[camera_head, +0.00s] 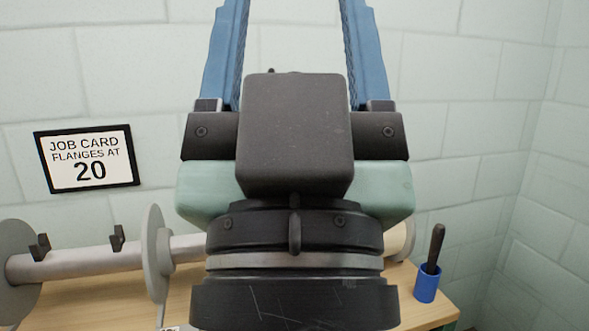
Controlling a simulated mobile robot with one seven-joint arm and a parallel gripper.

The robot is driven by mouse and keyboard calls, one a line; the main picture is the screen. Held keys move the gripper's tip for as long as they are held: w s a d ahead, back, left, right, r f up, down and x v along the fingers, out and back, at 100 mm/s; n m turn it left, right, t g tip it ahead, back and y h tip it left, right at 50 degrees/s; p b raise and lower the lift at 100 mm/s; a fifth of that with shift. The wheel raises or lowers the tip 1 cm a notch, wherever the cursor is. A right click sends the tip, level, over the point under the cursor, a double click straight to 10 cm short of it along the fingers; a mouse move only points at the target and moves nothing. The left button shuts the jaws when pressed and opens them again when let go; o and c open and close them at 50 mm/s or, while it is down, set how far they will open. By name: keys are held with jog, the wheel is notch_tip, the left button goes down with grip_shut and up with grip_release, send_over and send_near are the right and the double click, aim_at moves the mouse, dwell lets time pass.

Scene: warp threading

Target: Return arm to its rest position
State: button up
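My gripper (295,25) fills the middle of the head view, pointing up. Its two blue fingers are wide apart, with only bare wall between them, so it is open and empty. The fingertips are cut off by the top edge of the picture. The dark gripper body and wrist hide the middle of the bench and part of the roller behind them.
A pale roller (85,262) with grey flanges (154,252) lies along the wooden bench (110,300). Two small black clips sit on it. A blue cup (427,284) holds a dark-handled tool at right. A job card (88,159) reading "FLANGES AT 20" hangs on the block wall.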

notch_tip(320, 180, up, 19)
jog(key=p, duration=1.6)
